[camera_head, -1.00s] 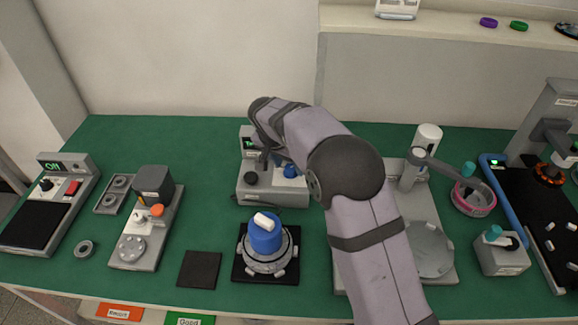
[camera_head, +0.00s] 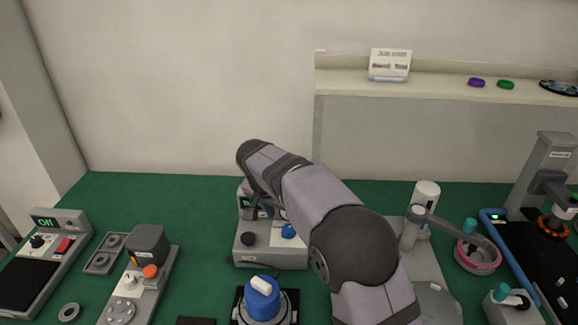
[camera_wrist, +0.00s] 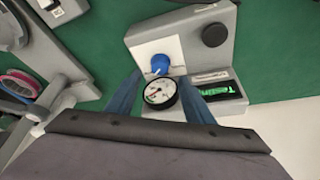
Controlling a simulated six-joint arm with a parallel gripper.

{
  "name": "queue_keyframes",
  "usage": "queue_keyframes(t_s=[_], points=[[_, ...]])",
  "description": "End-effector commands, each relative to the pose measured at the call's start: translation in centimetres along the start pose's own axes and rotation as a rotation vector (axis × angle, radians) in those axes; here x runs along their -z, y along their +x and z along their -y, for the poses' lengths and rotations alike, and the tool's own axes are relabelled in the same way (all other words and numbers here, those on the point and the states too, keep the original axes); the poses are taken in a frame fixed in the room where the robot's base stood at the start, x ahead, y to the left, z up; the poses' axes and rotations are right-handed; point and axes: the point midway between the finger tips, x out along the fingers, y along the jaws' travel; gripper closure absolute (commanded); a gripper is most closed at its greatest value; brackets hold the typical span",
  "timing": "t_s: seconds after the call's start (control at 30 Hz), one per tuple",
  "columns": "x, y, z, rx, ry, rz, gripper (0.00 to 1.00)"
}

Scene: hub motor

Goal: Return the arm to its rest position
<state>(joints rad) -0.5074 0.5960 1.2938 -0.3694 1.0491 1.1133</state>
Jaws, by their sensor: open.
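My arm reaches up from the bottom right of the head view and bends over the green table (camera_head: 140,205). Its wrist end hangs over a grey gauge box with a blue knob (camera_head: 288,231) and a black knob. In the wrist view, my gripper (camera_wrist: 160,98) has its two blue-grey fingers apart. The gauge box (camera_wrist: 190,62) lies beyond them, with its round dial (camera_wrist: 160,92) showing between the fingers. Nothing shows held. In the head view the fingers are mostly hidden by the arm.
A blue-topped motor fixture (camera_head: 262,303) stands at the front centre. A grey device with an orange button (camera_head: 150,271) is on the left. A pink-rimmed dish (camera_head: 478,256) and a tall grey stand (camera_head: 548,165) are on the right. A shelf (camera_head: 440,85) runs behind.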

Motion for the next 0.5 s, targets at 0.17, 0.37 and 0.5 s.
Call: queue_keyframes(t_s=[0.17, 0.37, 0.5], points=[[0.0, -0.1, -1.6, -0.007, -0.021, 0.018, 0.53], [-0.9, -0.3, -7.3, -0.023, -0.109, 0.09, 0.53], [-2.8, -0.6, -13.1, -0.022, -0.193, 0.162, 0.53]])
